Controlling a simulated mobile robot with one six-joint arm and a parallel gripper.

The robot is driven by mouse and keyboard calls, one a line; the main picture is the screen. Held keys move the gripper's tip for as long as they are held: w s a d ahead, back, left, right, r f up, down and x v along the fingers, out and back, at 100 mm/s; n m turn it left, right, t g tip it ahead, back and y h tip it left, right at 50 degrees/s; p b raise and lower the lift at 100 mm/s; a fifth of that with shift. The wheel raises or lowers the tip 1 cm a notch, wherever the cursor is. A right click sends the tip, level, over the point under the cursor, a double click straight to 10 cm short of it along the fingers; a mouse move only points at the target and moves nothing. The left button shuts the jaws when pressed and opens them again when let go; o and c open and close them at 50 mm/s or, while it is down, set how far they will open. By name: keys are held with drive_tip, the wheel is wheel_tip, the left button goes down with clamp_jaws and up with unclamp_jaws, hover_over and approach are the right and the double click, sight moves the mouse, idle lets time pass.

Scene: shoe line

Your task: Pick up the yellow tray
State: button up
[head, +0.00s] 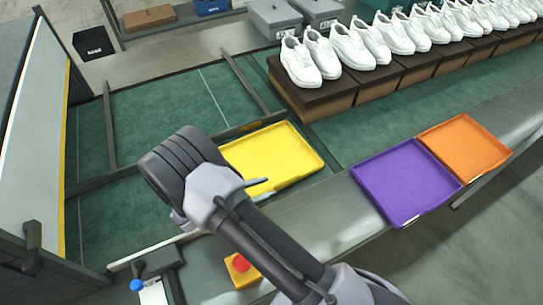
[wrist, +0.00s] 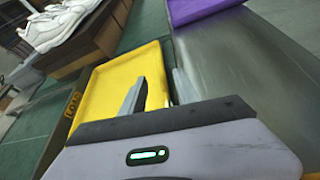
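The yellow tray (head: 285,150) lies flat at the edge of the green conveyor, partly behind my wrist in the head view. In the wrist view the yellow tray (wrist: 112,78) stretches ahead of and under the fingers. My gripper (wrist: 157,84) is open, with a clear gap between its two fingers. The left finger is over the tray's inside and the right one is near its outer side, with the tray's right rim between them. I cannot tell whether either finger touches the tray.
A purple tray (head: 405,183) and an orange tray (head: 465,146) lie on the metal ledge to the right. White shoes (head: 355,45) stand on brown boxes (head: 385,82) behind. A red button on a yellow box (head: 241,268) is near my arm. The left conveyor section is clear.

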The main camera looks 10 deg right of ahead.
sight(292, 179)
drive_tip(key=b+x, duration=0.3)
drive_tip(key=x, duration=1)
drive_tip(key=shift+d+b, duration=0.25)
drive_tip(key=shift+b, duration=0.15)
drive_tip(key=shift+r, duration=0.1)
clamp_jaws()
